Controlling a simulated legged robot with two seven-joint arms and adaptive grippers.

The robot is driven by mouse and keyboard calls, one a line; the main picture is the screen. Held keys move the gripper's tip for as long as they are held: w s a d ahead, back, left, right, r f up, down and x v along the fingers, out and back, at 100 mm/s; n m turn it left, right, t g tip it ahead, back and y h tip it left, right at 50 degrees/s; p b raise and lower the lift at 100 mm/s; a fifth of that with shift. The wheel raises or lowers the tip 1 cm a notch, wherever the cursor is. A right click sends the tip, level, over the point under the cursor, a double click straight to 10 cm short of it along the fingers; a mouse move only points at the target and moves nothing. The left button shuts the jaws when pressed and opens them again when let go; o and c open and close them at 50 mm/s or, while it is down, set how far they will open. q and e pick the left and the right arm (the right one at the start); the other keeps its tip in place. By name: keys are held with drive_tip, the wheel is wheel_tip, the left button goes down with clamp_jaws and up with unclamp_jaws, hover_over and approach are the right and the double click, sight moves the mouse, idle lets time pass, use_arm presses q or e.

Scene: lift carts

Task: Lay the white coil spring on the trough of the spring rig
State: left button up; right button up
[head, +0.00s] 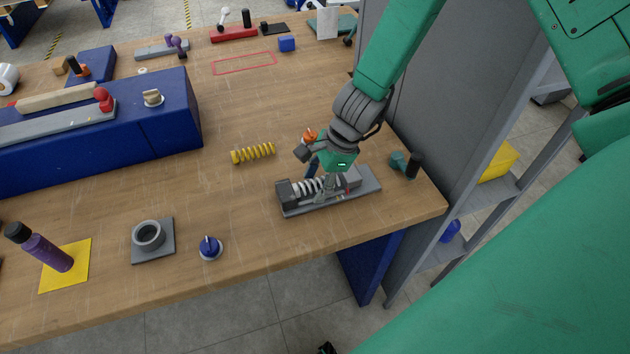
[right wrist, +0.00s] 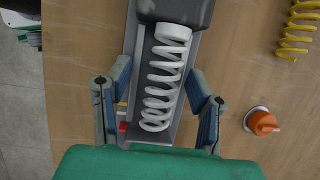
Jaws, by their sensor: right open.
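The white coil spring (head: 308,188) lies lengthwise in the trough of the grey spring rig (head: 345,197) near the right end of the table. In the right wrist view the spring (right wrist: 165,75) lies along the channel, its far end by the dark block of the rig (right wrist: 175,10). My right gripper (head: 325,184) is over the rig. In the right wrist view my right gripper (right wrist: 160,72) is open, with one finger on each side of the spring and visible gaps between. In the head view the gripper hides part of the rig. My left gripper is not in view.
A yellow spring (head: 253,153) lies left of the rig. An orange-topped knob (head: 310,136) stands behind it, and a teal and black tool (head: 406,165) lies to the right. A grey cabinet (head: 430,90) borders the table on the right. The front-left holds a grey ring block (head: 152,240).

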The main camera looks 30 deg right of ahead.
drive_tip(key=shift+d+r, duration=0.1)
drive_tip(key=shift+r, duration=0.05)
drive_tip(key=v, duration=1.1)
drive_tip(key=shift+r, duration=0.3)
drive_tip(key=shift+d, duration=0.15)
